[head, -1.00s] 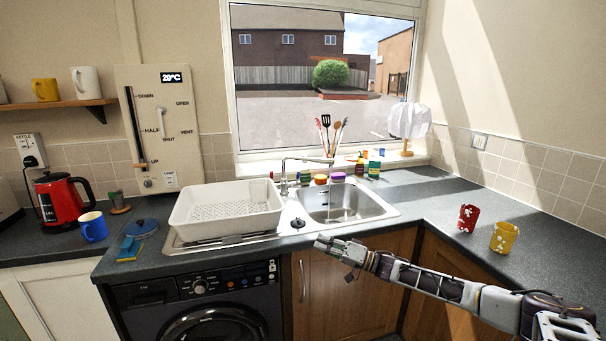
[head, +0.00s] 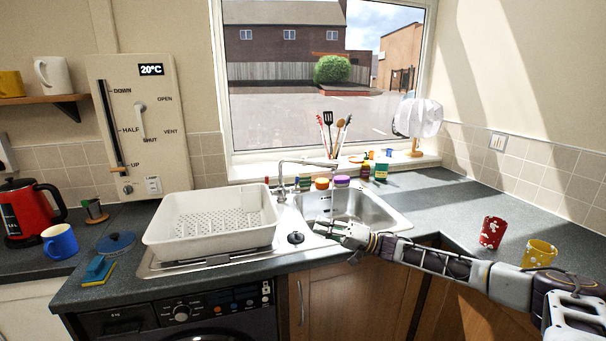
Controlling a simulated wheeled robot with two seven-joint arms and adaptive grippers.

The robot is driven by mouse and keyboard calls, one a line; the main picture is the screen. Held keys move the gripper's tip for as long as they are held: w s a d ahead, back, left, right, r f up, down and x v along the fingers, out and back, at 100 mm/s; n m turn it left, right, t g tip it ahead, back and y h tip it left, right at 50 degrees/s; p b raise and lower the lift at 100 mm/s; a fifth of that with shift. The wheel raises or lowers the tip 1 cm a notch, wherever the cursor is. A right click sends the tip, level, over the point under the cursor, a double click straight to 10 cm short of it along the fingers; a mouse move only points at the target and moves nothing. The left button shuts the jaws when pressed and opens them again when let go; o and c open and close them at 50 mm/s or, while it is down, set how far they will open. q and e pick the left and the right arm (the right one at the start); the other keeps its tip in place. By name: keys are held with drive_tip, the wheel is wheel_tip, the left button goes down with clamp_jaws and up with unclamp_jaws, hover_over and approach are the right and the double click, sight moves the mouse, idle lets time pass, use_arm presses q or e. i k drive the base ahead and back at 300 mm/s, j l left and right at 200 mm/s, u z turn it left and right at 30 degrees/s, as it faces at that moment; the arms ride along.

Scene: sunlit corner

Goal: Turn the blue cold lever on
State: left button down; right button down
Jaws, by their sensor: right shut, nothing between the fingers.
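The tap (head: 282,176) stands behind the sink, with its spout reaching right over the basin. Small parts show at its base, but I cannot make out which is the blue cold lever or how it is turned. The sink basin (head: 376,217) is steel and set in the dark worktop. My right gripper (head: 322,229) is shut and empty. It shows over the front edge of the basin, in front of and below the tap in the picture, apart from it. My left gripper is out of view.
A white dish rack (head: 160,238) stands left of the tap. A red cup (head: 492,232) and a yellow cup (head: 538,254) stand on the right worktop, near my right arm. Small jars (head: 341,181) line the back of the sink. A black plug (head: 296,238) lies left of my gripper.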

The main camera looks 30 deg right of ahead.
sight(295, 189)
drive_tip(key=i+l, duration=1.15)
